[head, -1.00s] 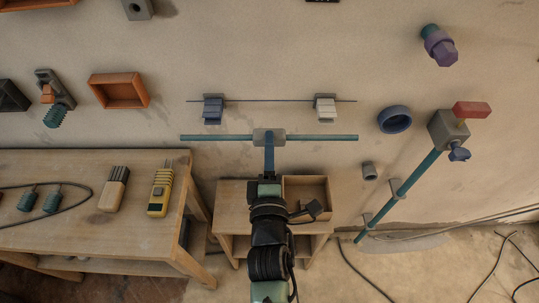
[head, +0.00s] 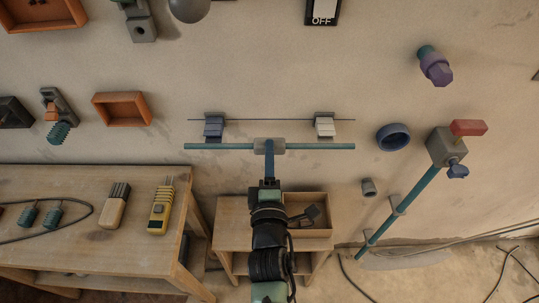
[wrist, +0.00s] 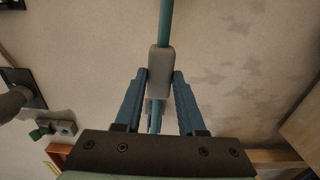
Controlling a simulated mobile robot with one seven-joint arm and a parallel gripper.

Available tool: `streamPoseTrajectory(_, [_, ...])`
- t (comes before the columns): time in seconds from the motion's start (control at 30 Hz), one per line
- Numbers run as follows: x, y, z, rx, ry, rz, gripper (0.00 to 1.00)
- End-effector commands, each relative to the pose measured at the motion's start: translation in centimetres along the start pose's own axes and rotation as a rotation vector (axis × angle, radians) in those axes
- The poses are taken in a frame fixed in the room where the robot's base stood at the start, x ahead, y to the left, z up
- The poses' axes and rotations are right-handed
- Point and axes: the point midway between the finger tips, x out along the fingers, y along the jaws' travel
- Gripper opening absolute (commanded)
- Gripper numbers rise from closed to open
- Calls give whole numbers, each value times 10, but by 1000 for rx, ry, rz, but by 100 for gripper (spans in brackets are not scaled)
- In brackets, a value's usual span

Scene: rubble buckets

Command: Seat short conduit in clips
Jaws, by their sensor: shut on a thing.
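The short conduit is a thin teal pipe (head: 222,146) with a grey block (head: 285,145) at its middle. It lies level across the head view, just below the two wall clips. My gripper (head: 269,150) is shut on the grey block. In the wrist view the blue fingers (wrist: 160,75) flank the block, and the pipe (wrist: 166,22) runs up from it. Any contact between pipe and clips cannot be made out.
A wooden bench (head: 85,230) with tools stands at left. A small wooden cabinet (head: 234,208) with an open box (head: 318,232) is below my gripper. A blue ring (head: 393,138) and a long teal pipe (head: 402,205) are on the wall at right.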

Motion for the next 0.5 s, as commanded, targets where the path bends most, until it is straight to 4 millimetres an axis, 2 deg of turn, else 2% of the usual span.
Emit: streamPoseTrajectory(0.5, [5, 1, 0, 0, 0, 2, 0])
